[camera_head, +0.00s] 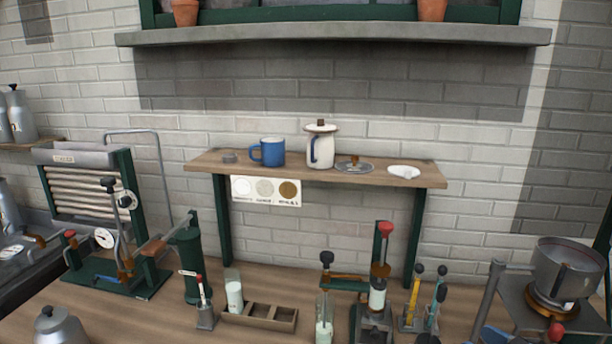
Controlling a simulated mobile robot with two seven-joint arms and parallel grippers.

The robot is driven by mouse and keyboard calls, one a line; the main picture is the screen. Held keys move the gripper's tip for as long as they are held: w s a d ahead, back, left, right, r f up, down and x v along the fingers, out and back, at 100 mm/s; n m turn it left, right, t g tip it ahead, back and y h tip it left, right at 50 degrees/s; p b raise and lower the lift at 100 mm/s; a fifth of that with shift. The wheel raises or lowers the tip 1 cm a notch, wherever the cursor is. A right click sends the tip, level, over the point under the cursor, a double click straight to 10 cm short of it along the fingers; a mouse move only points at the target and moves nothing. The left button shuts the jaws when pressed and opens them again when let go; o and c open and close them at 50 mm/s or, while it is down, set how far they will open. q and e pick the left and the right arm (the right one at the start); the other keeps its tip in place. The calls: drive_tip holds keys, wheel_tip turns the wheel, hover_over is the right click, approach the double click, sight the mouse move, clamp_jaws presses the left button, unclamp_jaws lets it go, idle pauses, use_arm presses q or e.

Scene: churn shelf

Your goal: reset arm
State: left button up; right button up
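Neither of my grippers nor my arms show in the head view. A wooden shelf (300,172) on dark green legs stands against the brick wall. On it are a small grey round piece (229,156), a blue mug (269,151), a white lidded pot with a blue handle (320,147), a flat grey disc with a brown knob (354,166) and a small white dish (404,171).
The wooden counter (150,312) holds a green-framed lever machine (117,262), a green cylinder (188,264), a compartment tray (272,318), a glass with white content (234,293), a red-knobbed press (378,290) and a metal pan (566,268). A stone ledge (330,35) juts out above.

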drive_tip(key=s+a+f+m+g+h+p, duration=0.1)
drive_tip(key=s+a+f+g+h, duration=0.1)
drive_tip(key=s+a+f, duration=0.6)
drive_tip(key=s+a+f+m+g+h+p, duration=0.1)
drive_tip(key=s+a+f+g+h, duration=0.1)
drive_tip(key=s+a+f, duration=0.7)
wheel_tip(320, 180, down, 5)
drive_tip(key=shift+s+f+p, duration=0.15)
drive_tip(key=shift+s+p, duration=0.15)
drive_tip(key=shift+s, duration=0.85)
